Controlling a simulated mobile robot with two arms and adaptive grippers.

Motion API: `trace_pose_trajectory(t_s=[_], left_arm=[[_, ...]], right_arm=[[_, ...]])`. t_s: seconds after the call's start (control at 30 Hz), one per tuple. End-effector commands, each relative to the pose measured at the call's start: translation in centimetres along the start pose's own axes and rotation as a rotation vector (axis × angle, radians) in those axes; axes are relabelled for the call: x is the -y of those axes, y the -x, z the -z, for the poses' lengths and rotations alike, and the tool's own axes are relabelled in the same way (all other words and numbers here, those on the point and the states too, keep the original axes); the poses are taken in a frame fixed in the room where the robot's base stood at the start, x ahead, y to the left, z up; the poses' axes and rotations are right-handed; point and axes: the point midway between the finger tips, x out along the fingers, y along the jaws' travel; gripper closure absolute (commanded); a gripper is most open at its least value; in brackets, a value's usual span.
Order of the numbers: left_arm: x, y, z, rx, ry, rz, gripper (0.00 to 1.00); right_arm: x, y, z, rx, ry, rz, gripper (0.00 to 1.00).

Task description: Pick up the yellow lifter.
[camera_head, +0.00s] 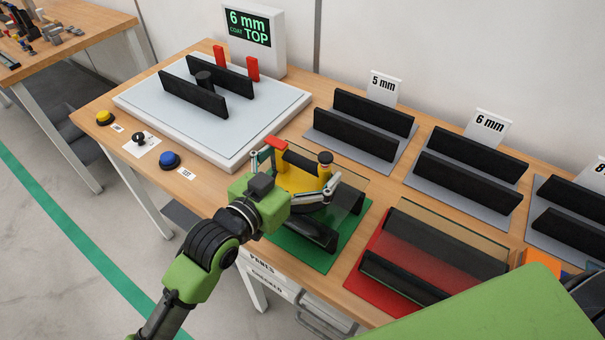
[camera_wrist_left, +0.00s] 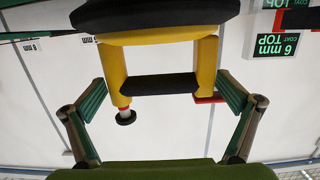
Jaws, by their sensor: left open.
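The yellow lifter (camera_head: 295,181) is at the green mat (camera_head: 318,259), with a black grip bar, a red part at its left and a black knob at its right. A clear glass pane (camera_head: 352,190) stands there beside it. My left gripper (camera_head: 297,171) is open, with one finger on each side of the lifter. In the left wrist view the lifter's yellow posts (camera_wrist_left: 207,68) and black grip bar lie between the spread fingers (camera_wrist_left: 165,92). Gaps show between the fingers and the posts. My right gripper is not in view.
A red mat (camera_head: 368,291) with black rails and a pane is to the right. Grey racks marked 5 mm (camera_head: 355,146) and 6 mm (camera_head: 460,195) stand behind. A white platform (camera_head: 226,148) with black rails and a 6 mm TOP display (camera_head: 252,36) is at the left.

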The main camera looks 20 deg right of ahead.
Motion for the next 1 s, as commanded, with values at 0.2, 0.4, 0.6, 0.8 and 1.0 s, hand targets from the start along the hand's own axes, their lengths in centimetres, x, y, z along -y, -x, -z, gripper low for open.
trace_pose_trajectory(t_s=[0.2,0.4,0.6,0.8,1.0], left_arm=[[0.0,0.0,0.0,0.001,0.000,0.000,0.36],[0.0,0.1,0.5,-0.011,-0.001,0.000,0.66],[0.0,0.1,0.6,-0.011,-0.001,0.000,0.66],[0.0,0.2,1.5,-0.014,-0.003,0.000,0.66],[0.0,0.5,3.6,-0.016,-0.004,-0.001,0.66]], right_arm=[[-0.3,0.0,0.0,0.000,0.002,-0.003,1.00],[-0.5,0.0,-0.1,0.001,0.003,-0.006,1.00],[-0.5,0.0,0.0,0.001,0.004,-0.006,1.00],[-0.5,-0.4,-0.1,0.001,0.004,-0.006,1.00],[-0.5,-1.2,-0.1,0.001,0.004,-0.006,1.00]])
